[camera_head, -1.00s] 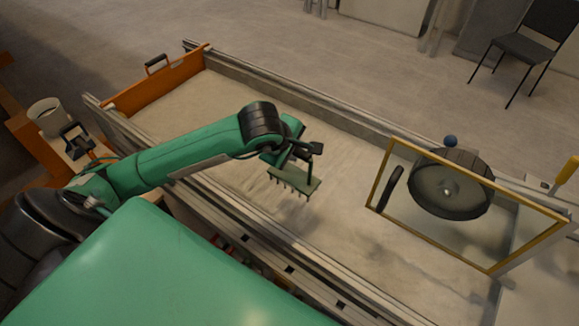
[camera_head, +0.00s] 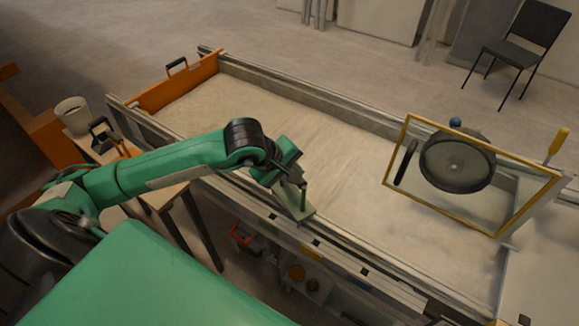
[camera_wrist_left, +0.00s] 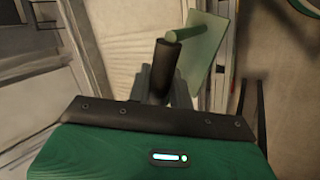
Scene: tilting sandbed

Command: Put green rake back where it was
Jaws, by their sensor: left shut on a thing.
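My left gripper (camera_head: 294,184) is shut on the handle of the green rake (camera_head: 297,207). The rake's flat head hangs just below the gripper, over the near side rail of the sandbed (camera_head: 310,125). I cannot tell whether it touches the rail. In the left wrist view the gripper (camera_wrist_left: 160,82) grips the dark part of the handle, and the pale green rake head (camera_wrist_left: 207,62) lies beyond it, up and to the right. The teeth are hidden. My right gripper is not in view.
A small side table at left bears a white bucket (camera_head: 72,114) and a dark-handled tool (camera_head: 101,134). Red (camera_head: 240,236) and orange (camera_head: 297,272) items sit below the sandbed. A yellow-framed panel (camera_head: 385,178) with a dark round drum (camera_head: 457,163) stands at right.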

